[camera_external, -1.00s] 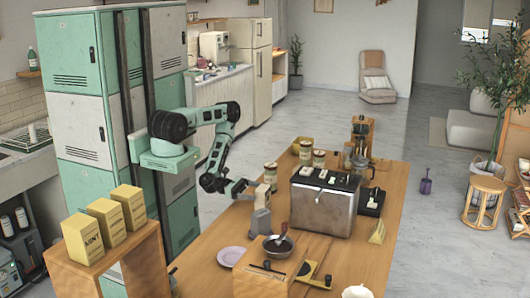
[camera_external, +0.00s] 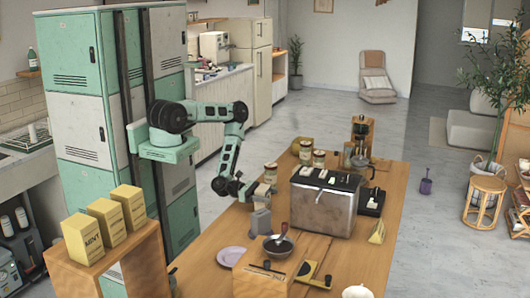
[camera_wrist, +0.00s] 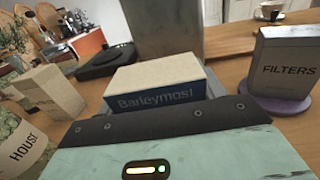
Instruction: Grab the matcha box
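No label that I can read says matcha. In the external view three yellow boxes stand on a wooden shelf at the lower left; the front one (camera_external: 82,240) reads "MINT", and the middle box (camera_external: 107,221) and rear box (camera_external: 130,206) have lettering too small to read. My gripper (camera_external: 262,189) is over the table's left edge, well right of these boxes. In the wrist view a cream-topped box with a blue "Barleymost" side (camera_wrist: 158,90) lies just beyond my gripper's teal body.
A grey "FILTERS" box (camera_wrist: 287,65) is at the right in the wrist view, with a jar (camera_wrist: 18,145) and a pale box (camera_wrist: 50,92) at the left. A metal machine (camera_external: 323,207), a dark bowl (camera_external: 278,248) and a plate (camera_external: 231,257) occupy the table.

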